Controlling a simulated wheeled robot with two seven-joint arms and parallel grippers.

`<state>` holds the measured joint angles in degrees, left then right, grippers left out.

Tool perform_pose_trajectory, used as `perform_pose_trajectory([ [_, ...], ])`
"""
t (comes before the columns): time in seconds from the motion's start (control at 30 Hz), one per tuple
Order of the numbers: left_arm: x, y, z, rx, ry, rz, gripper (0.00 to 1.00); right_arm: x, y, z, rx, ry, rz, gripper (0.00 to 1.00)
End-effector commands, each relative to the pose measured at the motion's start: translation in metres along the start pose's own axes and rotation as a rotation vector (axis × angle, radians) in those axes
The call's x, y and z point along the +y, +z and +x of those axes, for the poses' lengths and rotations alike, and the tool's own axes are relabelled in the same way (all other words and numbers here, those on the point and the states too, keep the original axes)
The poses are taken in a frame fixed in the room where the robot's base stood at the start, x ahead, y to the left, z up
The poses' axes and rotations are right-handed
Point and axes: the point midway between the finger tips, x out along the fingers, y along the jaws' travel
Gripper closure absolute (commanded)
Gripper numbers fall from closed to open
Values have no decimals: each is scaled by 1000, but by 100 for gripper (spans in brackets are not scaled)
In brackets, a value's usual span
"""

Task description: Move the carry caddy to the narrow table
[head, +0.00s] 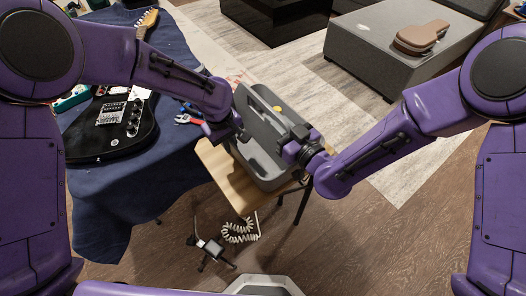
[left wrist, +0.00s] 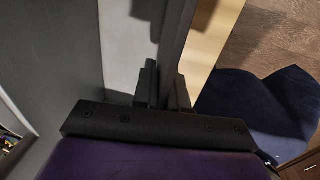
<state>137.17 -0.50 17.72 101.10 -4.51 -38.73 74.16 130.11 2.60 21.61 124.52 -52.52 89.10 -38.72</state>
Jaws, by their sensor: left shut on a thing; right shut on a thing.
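The grey carry caddy (head: 266,165) is in the middle of the head view, over a small light-wood table (head: 217,172). I cannot tell whether it rests on the wood or hangs just above it. My left gripper (head: 238,137) is shut on the caddy's left side. In the left wrist view, the left gripper (left wrist: 163,95) has its fingers on either side of a thin grey caddy wall (left wrist: 178,35). My right gripper (head: 298,145) is shut on the caddy's right side; its fingertips are partly hidden. A small yellow thing (head: 278,109) shows inside the caddy.
A table with a dark blue cloth (head: 122,180) stands at left, bearing a black electric guitar (head: 118,122) and red and blue tools (head: 187,117). A coiled white cable (head: 240,231) and a small stand (head: 211,249) are below. A grey ottoman (head: 385,60) with a brown guitar case (head: 422,37) is behind.

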Motion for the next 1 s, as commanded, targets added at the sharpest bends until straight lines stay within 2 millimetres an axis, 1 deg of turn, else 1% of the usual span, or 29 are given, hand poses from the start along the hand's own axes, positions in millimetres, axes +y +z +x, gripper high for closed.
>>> perform_pose_trajectory([
  [0.03, 5, 1, 7, 2, 14, -2, 100, -7, 11, 0, -5, -19, -1, 100],
  [0.07, 5, 1, 2, 2, 14, -2, 78, -7, 6, 0, -6, -19, -1, 73],
  [0.1, 5, 1, 1, 1, 12, -2, 65, -6, 5, 0, -6, -17, -1, 60],
  [0.13, 4, 1, 1, 1, 11, -1, 62, -6, 4, 0, -6, -16, -1, 57],
  [0.37, 2, 0, 2, 1, 5, -1, 62, -3, 3, 0, -3, -9, -1, 57],
  [0.47, 2, 0, -3, 2, 5, 0, 62, -2, 3, 0, -2, -7, -1, 57],
  [0.57, 2, 0, -20, 3, 7, 0, 62, -2, 3, 0, -1, -5, -1, 57],
  [0.8, 1, 1, -82, 5, 9, 1, 62, -1, 3, 0, -1, -4, -1, 57],
  [0.9, 1, 1, -102, 5, 9, 1, 62, -1, 3, 0, -1, -3, -1, 57],
  [1.0, 1, 1, -114, 4, 9, 0, 62, -1, 3, 0, -1, -3, -1, 57],
])
